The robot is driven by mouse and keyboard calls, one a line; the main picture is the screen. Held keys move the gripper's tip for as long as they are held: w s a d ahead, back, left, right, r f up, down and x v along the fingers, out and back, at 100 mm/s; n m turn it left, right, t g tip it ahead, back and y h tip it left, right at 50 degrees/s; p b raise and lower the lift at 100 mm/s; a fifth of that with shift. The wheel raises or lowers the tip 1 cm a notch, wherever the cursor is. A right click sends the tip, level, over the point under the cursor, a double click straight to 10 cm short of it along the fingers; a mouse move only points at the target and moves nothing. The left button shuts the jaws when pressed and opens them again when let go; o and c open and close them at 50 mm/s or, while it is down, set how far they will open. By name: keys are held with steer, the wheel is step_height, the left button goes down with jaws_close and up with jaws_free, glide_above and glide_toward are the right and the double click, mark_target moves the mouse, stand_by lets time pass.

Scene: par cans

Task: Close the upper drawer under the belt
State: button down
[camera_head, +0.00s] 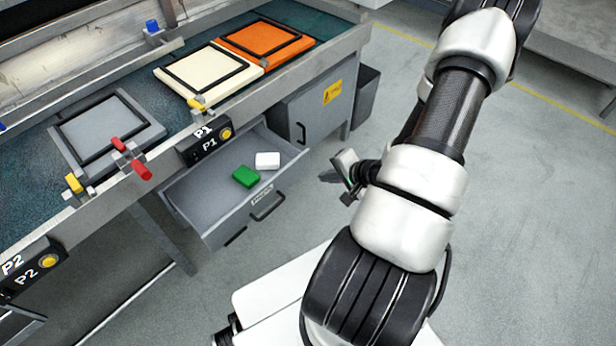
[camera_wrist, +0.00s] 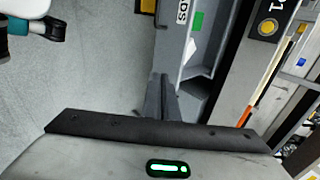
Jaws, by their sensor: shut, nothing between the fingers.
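The upper drawer (camera_head: 205,215) under the belt is pulled open in the head view. It holds a green block (camera_head: 245,176) and a white block (camera_head: 267,160). Its front has a dark handle (camera_head: 268,206) and a white label. My gripper (camera_head: 328,176) is to the right of the drawer front, apart from the handle in the head view. In the wrist view, my gripper (camera_wrist: 160,82) has its dark fingers together and empty. The drawer (camera_wrist: 190,72) shows beyond them, partly hidden, with the green block (camera_wrist: 198,21) inside.
The belt (camera_head: 25,175) above carries a grey tray (camera_head: 148,132), a cream tray (camera_head: 165,78) and an orange tray (camera_head: 305,42). A closed grey cabinet (camera_head: 315,107) stands beside the drawer, with a dark bin (camera_head: 367,95) past it. The floor (camera_head: 540,200) at right is clear.

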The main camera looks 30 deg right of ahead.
steer(key=a, duration=0.1)
steer(key=b, duration=0.4)
glide_toward(287, 170)
steer(key=shift+y, duration=0.3)
steer(key=shift+d+x, duration=0.15)
steer(key=shift+x, duration=1.3)
steer(key=shift+d+x, duration=0.15)
steer(key=shift+x, duration=1.3)
steer(key=shift+s+f, duration=0.1)
steer(key=shift+f, duration=0.1)
